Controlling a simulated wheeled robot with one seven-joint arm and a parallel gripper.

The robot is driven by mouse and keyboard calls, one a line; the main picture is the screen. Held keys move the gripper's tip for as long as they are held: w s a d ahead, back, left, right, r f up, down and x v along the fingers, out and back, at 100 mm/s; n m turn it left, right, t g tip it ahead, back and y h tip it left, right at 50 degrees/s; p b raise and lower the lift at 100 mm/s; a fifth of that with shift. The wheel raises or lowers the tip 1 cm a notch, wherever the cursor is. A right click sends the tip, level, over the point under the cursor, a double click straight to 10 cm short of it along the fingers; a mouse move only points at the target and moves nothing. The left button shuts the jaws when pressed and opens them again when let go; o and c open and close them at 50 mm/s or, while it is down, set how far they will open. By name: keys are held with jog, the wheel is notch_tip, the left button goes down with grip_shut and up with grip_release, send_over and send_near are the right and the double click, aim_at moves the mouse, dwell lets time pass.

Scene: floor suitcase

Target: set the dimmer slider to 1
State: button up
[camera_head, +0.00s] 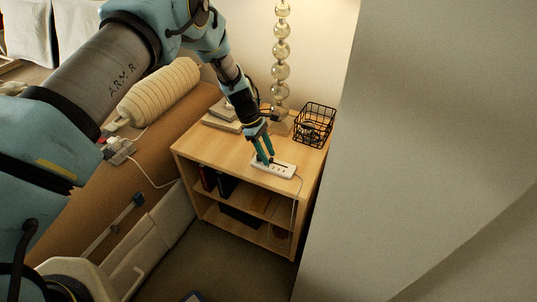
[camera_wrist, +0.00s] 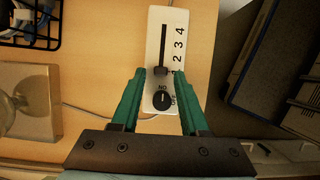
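The white dimmer box (camera_head: 273,168) lies on top of the wooden shelf unit. In the wrist view the dimmer box (camera_wrist: 176,20) shows a dark slot, the numbers 1 to 4 beside it and a round on/off knob (camera_wrist: 162,101). The dark slider handle (camera_wrist: 160,71) sits at the slot's end nearest the round knob, level with the 1. My gripper (camera_head: 262,160) points down at the box. In the wrist view my gripper (camera_wrist: 159,73) is open, its green fingers apart on either side of the handle. The right fingertip partly covers the 1.
On the shelf unit (camera_head: 215,148) stand a lamp (camera_head: 281,60) with a stem of glass balls, a black wire basket (camera_head: 315,122) and some books (camera_head: 222,122). A cable runs from the dimmer. A wall (camera_head: 420,150) rises close on the right; a bed is on the left.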

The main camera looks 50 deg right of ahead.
jog(key=shift+o, duration=0.4)
jog(key=shift+s, duration=0.1)
jog(key=b+v, duration=0.1)
jog(key=v, duration=0.9)
jog(key=shift+w+r+b, duration=0.2)
jog(key=shift+r+b, duration=0.15)
jog(key=shift+b, duration=0.05)
jog(key=w+a+r+m+t+p, duration=0.1)
jog(key=w+a+r, duration=0.35)
jog(key=a, duration=0.45)
jog(key=w+a+r+t, duration=0.1)
jog(key=w+a+r, duration=0.35)
jog(key=a, duration=0.35)
jog(key=w+a+r+m+t+p, duration=0.1)
jog(key=w+a+r, duration=0.35)
jog(key=a, duration=0.45)
jog(key=s+a+r+m+t, duration=0.1)
jog(key=s+a+r, duration=0.1)
jog(key=a, duration=0.7)
jog(key=s+a+r+m+t+p, duration=0.1)
jog(key=s+a+r, duration=0.1)
jog(key=a, duration=0.6)
jog(key=s+a+r+y, duration=0.1)
jog(key=s+a+r, duration=0.2)
jog(key=a, duration=0.6)
jog(key=shift+s+a+m+t+p, duration=0.3)
jog(key=shift+s+a+m+t, duration=0.1)
jog(key=shift+s, duration=0.45)
